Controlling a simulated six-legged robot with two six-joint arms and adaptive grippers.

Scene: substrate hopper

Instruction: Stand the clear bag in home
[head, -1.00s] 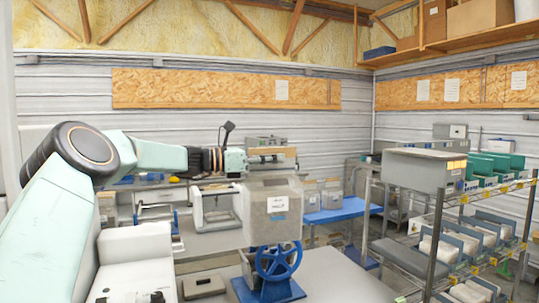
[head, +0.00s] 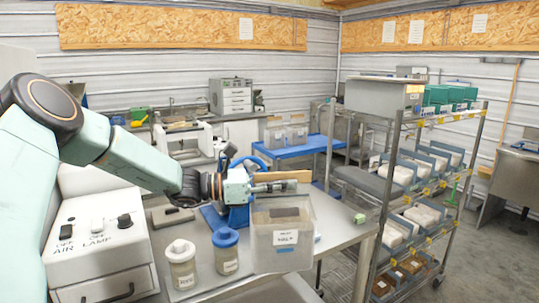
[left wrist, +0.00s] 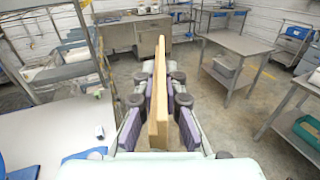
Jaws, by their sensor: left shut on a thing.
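In the left wrist view the bar (left wrist: 158,95) runs between the purple finger pads of the left gripper (left wrist: 158,128); the bag's body is hidden there. I cannot make out which place is home. My right gripper is not in view.
The steel table (head: 335,222) carries two lidded jars, one grey-lidded (head: 181,262) and one blue-lidded (head: 226,250), plus a blue-based machine. A wire rack (head: 385,220) with blue bins stands right. A blue-topped table (head: 300,148) stands behind. Floor is open at far right.

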